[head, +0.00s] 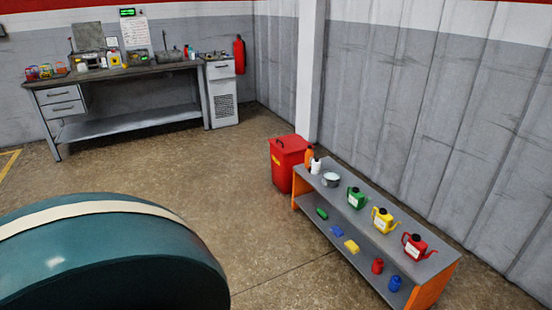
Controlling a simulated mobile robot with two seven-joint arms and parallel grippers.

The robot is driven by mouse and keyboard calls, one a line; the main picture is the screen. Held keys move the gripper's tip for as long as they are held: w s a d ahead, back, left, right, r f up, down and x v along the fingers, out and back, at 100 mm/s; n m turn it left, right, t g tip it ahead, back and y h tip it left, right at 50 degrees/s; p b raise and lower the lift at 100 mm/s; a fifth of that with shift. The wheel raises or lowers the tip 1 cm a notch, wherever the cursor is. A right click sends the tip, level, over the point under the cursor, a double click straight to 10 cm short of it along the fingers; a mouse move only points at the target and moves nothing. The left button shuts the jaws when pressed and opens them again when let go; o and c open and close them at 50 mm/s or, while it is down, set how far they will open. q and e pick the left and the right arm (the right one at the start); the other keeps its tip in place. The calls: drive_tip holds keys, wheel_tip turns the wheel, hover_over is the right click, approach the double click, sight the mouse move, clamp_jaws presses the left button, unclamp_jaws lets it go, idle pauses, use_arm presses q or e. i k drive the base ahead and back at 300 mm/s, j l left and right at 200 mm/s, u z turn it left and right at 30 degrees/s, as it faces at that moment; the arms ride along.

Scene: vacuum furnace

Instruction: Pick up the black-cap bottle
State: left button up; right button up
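A small white bottle (316,166) with what looks like a dark cap stands upright at the far left end of the low grey shelf unit's top (334,193). An orange bottle (308,158) stands close beside it, partly overlapped by it. Neither of my grippers is in view.
A metal bowl (331,180) sits near the bottles. A red bin (288,162) stands behind the shelf unit's left end. A large teal rounded body (110,262) fills the lower left. A workbench (120,72) stands along the back wall. The middle floor is clear.

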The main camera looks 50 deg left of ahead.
sight(316, 164)
drive_tip(key=u, duration=1.35)
